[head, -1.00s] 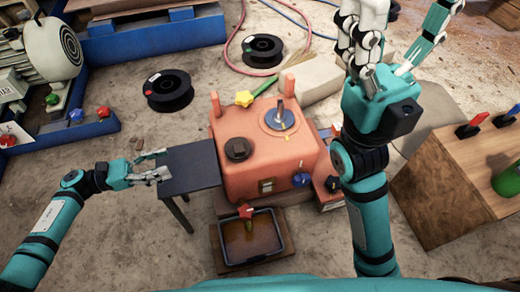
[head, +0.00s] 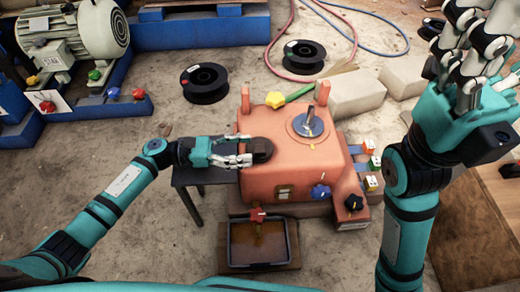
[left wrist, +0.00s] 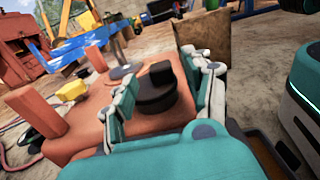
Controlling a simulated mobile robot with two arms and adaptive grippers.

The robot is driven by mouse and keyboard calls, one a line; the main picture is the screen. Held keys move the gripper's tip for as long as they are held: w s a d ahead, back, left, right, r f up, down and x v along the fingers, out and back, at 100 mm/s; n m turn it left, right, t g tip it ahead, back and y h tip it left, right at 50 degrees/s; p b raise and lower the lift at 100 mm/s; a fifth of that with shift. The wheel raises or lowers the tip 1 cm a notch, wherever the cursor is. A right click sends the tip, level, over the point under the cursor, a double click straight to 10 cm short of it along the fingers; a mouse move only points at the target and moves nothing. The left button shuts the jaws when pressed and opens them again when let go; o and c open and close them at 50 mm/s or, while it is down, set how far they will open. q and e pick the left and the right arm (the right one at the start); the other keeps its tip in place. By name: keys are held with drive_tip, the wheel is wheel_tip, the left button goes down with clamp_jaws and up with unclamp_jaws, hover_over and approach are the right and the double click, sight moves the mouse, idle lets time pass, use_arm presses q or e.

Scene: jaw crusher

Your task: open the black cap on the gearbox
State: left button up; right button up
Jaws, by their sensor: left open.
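The orange gearbox (head: 290,170) stands on the floor in the middle of the head view. Its black cap (head: 262,150) is on the top face near the left edge, and it also shows in the left wrist view (left wrist: 155,92). My left gripper (head: 246,154) comes in from the left, with its fingertips at the cap. In the left wrist view its fingers are apart, one on each side of the cap; I cannot tell whether they touch it. My right gripper (head: 470,45) is raised at the upper right, away from the gearbox, its fingers spread.
A small dark table (head: 205,176) stands left of the gearbox. A tray of brown liquid (head: 258,243) lies in front, below a red valve (head: 257,214). A yellow knob (head: 274,99) and a round metal fitting (head: 308,124) are on top. Black spools (head: 204,83) lie behind.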

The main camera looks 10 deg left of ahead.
sight(254, 149)
use_arm(q)
drive_tip(key=shift+w+d+b, duration=0.2)
drive_tip(key=shift+w+d, duration=0.05)
drive_tip(key=shift+d, duration=0.95)
drive_tip(key=shift+w+d+b, duration=0.15)
drive_tip(key=shift+w+d, duration=0.05)
drive_tip(key=shift+d, duration=0.95)
clamp_jaws()
